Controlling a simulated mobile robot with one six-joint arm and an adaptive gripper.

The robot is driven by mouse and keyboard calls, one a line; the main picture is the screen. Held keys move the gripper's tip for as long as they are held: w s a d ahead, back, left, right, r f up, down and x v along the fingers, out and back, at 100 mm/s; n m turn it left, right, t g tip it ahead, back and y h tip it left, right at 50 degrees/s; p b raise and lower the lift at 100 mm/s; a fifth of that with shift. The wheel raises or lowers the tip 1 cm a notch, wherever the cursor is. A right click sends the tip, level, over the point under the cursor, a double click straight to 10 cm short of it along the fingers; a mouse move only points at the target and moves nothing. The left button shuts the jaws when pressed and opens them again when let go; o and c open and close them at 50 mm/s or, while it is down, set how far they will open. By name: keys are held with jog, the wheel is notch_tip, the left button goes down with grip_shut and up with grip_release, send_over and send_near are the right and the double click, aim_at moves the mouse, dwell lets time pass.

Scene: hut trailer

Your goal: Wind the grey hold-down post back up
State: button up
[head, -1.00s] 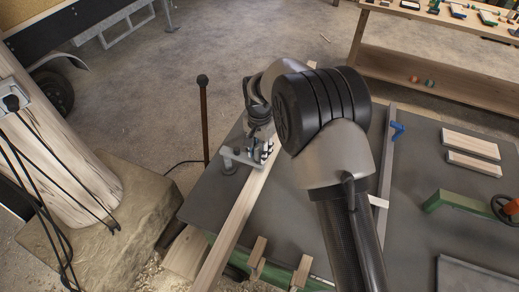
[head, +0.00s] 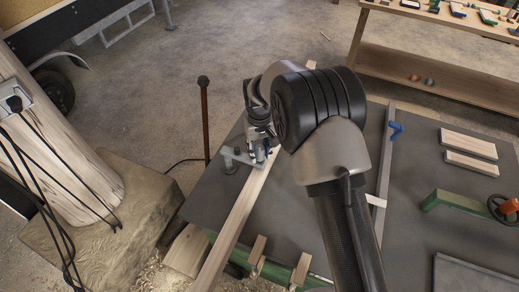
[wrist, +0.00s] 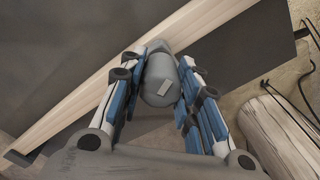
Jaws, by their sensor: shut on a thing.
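The grey hold-down post (wrist: 160,84) is a rounded cylinder with a pale mark on its side, in the middle of the wrist view. My gripper (wrist: 168,66) has its blue-padded fingers on either side of the post and is shut on it. In the head view my gripper (head: 262,152) points down over the long pale board (head: 236,222), near the table's left edge. A grey metal bracket (head: 231,160) stands beside it on the left. The post itself is mostly hidden by my fingers and wrist there.
A metal rail with a blue clamp (head: 396,130), two short boards (head: 470,143) and a green tool with an orange wheel (head: 460,203) are on the right. A thin dark post (head: 205,120) stands behind the left edge.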

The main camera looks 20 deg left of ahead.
aim_at(259, 147)
jog(key=n, duration=0.4)
jog(key=shift+n, duration=2.2)
jog(key=o, duration=1.1)
jog(key=shift+c, duration=0.2)
notch_tip(259, 147, up, 12)
